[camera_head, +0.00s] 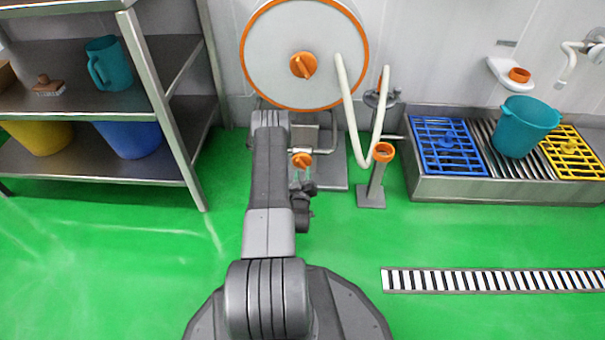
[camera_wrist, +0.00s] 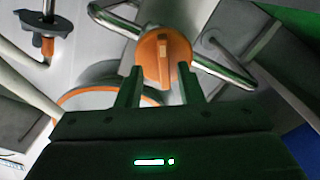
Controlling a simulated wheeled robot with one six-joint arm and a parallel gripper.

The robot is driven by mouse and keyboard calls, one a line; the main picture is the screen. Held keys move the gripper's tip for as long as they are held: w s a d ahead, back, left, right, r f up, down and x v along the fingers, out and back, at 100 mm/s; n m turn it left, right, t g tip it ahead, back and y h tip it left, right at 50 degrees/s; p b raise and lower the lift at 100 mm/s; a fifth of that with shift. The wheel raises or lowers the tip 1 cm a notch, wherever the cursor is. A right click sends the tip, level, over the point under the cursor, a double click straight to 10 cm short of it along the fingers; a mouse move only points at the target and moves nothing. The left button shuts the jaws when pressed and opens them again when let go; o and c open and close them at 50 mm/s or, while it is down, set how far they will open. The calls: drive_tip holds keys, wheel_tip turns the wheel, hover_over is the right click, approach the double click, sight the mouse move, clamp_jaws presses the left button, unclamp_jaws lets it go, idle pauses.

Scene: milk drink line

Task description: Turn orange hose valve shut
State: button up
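The orange hose valve (camera_head: 302,160) is a round knob with a raised grip bar, on a metal pipe below the hose reel. In the wrist view the valve (camera_wrist: 165,48) faces my gripper, its bar close to upright in the picture. My gripper (camera_wrist: 159,70) is open, with one finger at each side of the valve's lower part. I cannot tell whether the fingers touch it. In the head view my gripper (camera_head: 302,184) is just in front of the valve, partly hidden by my arm.
The hose reel (camera_head: 270,50) has an orange rim and its own orange centre knob (camera_head: 303,65). A pale hose (camera_head: 348,110) hangs beside an orange-topped stand (camera_head: 375,185). A metal shelf (camera_head: 165,110) stands left, a wash trough (camera_head: 480,190) right. The green floor is clear in front.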

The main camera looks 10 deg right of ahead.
sight(302, 163)
drive_tip(key=shift+w, duration=1.4)
clamp_jaws()
drive_tip(key=shift+m, duration=2.9)
